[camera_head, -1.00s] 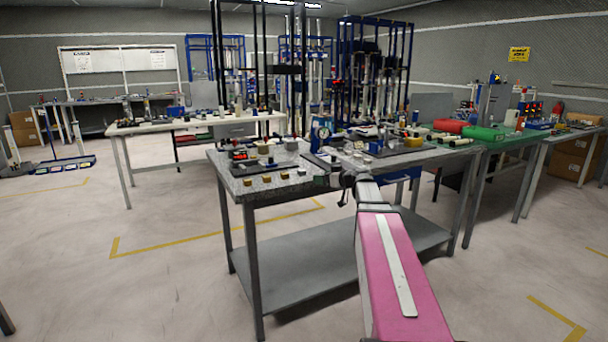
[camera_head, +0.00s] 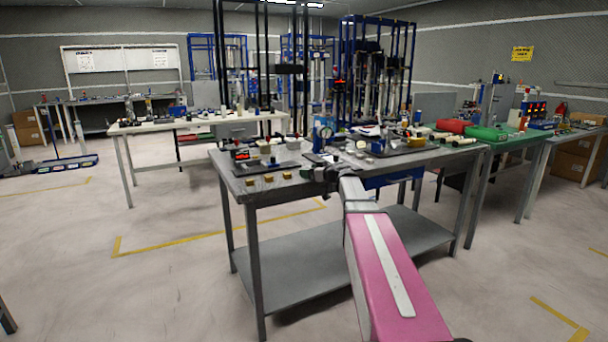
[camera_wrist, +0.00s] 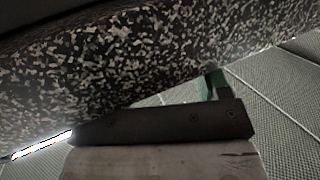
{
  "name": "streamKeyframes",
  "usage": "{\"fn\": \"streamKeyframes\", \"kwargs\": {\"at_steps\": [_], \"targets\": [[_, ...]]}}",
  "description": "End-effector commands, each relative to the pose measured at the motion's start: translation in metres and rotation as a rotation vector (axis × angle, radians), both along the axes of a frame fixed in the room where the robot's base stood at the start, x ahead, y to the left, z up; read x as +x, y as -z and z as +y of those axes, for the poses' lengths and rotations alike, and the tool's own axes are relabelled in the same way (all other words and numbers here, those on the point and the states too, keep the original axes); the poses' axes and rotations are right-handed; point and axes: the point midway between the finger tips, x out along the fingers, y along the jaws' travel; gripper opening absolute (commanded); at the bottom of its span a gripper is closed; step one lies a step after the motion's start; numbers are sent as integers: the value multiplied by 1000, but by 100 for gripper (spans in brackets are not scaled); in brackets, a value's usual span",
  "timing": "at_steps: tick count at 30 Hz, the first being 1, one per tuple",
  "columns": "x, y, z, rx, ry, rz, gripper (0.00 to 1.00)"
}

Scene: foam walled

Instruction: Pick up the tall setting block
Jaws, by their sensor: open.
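My gripper (camera_head: 326,172) is at the front edge of the grey workbench (camera_head: 395,162) in the head view, at the end of my pink arm. It is small and dark there, and its fingertips are hard to make out. I see nothing held in it. Several small blocks stand on the bench left of it, among them brass-coloured blocks (camera_head: 268,179) and a pale block (camera_head: 265,148). I cannot tell which thing is the tall setting block. The wrist view shows a speckled surface (camera_wrist: 130,65) close up, with a dark screwed bar (camera_wrist: 170,122) and a pale flat surface (camera_wrist: 165,160) below.
A dark tray (camera_head: 268,168) lies on the bench's left part. A blue dial instrument (camera_head: 322,134) stands behind my gripper. The floor at front left is clear.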

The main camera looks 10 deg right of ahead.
Motion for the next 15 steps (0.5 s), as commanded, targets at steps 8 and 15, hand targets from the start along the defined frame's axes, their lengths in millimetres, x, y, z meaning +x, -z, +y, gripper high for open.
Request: {"fn": "streamKeyframes", "kwargs": {"at_steps": [8, 15], "targets": [[15, 3, 12, 0, 1, 0, 69], [15, 3, 12, 1, 1, 1, 24]]}}
